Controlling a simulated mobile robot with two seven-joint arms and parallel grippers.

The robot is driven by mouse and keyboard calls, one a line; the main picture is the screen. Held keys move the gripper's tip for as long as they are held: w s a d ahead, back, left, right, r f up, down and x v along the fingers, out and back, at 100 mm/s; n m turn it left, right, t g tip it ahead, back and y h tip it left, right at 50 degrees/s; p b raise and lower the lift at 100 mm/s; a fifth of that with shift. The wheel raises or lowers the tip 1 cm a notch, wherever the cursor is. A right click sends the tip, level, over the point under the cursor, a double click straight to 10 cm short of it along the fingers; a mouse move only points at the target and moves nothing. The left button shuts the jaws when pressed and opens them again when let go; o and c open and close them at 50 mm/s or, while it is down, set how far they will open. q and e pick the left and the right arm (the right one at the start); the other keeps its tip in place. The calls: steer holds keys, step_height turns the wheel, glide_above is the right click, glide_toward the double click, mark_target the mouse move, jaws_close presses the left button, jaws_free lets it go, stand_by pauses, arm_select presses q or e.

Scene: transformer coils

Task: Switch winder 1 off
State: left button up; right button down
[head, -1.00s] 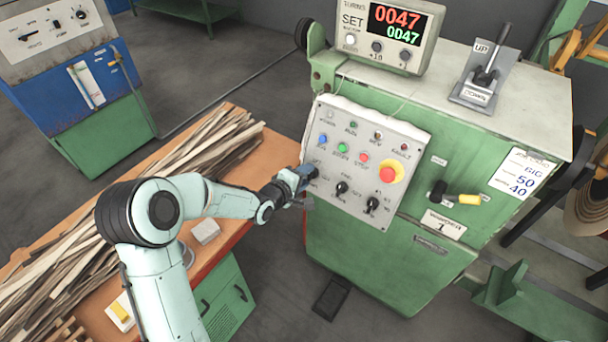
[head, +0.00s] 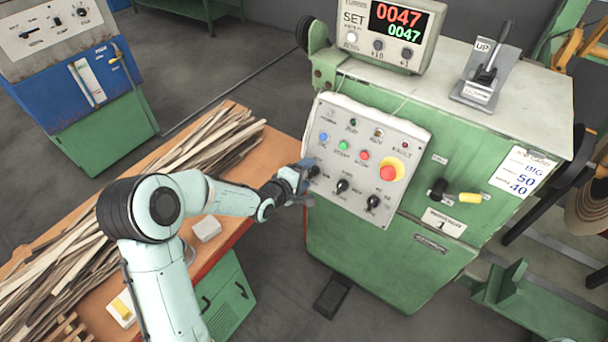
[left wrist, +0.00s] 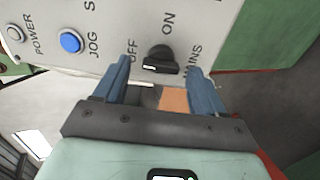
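Winder 1 is the green machine (head: 385,258) with the number 1 plate (head: 443,222). Its sloped grey control panel (head: 335,210) faces me. The black mains knob (left wrist: 160,60) sits at the panel's left edge and also shows in the head view (head: 313,171). In the left wrist view the knob's white mark lies on its left end, on the OFF side. My left gripper (left wrist: 165,85) is open, with one finger on each side of the knob's line, set back from it and holding nothing. The power lamp (left wrist: 15,33) looks grey and unlit. My right gripper is out of view.
The blue jog button (left wrist: 71,42) is close to the left finger. A red emergency button (head: 388,173) and other knobs sit further right. The counter box (head: 350,20) shows lit digits. A bench (head: 285,150) with wooden strips stands left of the winder, under my arm.

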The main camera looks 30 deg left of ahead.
arm_select(q)
steer(key=shift+s, duration=0.1)
steer(key=v, duration=1.3)
steer(key=shift+p, duration=0.35)
steer(key=shift+s, duration=0.1)
steer(key=s+d+f+m+g+h, duration=0.1)
steer(key=s+d+f+m+g, duration=0.15)
steer(key=f, duration=0.55)
steer(key=s+d+f+m+g, duration=0.2)
steer(key=d+f, duration=0.2)
steer(key=f, duration=0.4)
steer(key=s+d+f+m+g+h, duration=0.1)
steer(key=s+d+f+m+g, duration=0.15)
steer(key=f, duration=0.65)
steer(key=s+d+f+m+g, duration=0.3)
steer(key=s+d+f, duration=0.2)
steer(key=s, duration=0.2)
steer(key=s+d+f+m+g, duration=0.3)
steer(key=s+d+f+g, duration=0.1)
steer(key=s, duration=0.4)
steer(key=shift+d+f+h, duration=0.3)
steer(key=shift+d+f, duration=0.2)
steer(key=shift+f, duration=0.45)
